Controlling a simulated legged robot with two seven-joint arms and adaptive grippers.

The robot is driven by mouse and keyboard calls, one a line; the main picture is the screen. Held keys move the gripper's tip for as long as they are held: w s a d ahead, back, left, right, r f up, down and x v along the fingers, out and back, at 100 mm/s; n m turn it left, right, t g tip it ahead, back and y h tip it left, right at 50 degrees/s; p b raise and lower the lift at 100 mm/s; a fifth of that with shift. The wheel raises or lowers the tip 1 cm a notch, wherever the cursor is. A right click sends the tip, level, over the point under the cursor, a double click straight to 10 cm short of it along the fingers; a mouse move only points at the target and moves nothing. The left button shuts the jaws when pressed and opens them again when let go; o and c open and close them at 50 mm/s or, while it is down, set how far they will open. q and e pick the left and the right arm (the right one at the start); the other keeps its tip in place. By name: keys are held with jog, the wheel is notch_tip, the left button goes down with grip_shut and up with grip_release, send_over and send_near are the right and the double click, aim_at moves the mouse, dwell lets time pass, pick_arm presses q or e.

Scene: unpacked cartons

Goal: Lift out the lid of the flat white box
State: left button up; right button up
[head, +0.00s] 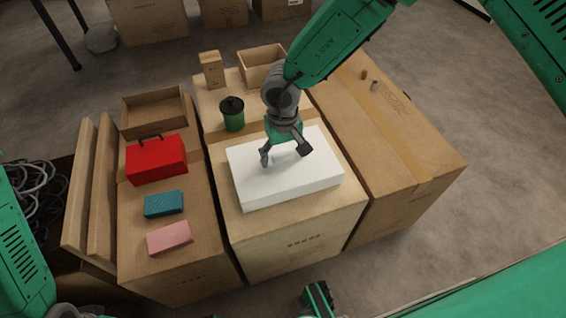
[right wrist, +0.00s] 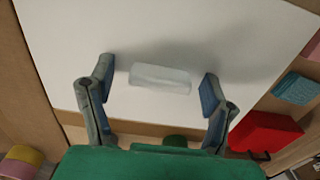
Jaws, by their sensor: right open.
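The flat white box (head: 300,188) lies on the middle carton, its lid closed on top. The lid has a small pale raised handle (right wrist: 160,79), which also shows in the head view (head: 284,158). My right gripper (head: 286,156) is over the lid, fingers pointing down. In the right wrist view my right gripper (right wrist: 158,75) is open, with one finger at each side of the handle and a gap on both sides. A dark and green part at the bottom of the head view may be my left gripper (head: 318,299); its fingers are not clear.
A green canister (head: 232,114) with a black lid stands just behind the box. A red case (head: 155,159), a teal block (head: 164,203) and a pink block (head: 169,238) lie on the left carton. The right carton (head: 385,140) is mostly bare.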

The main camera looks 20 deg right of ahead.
aim_at(284, 154)
jog(key=c, duration=1.3)
jog(key=shift+c, duration=0.2)
notch_tip(284, 154, up, 10)
jog(key=p, duration=0.4)
jog(key=shift+p, duration=0.3)
jog(key=shift+s+d, duration=0.1)
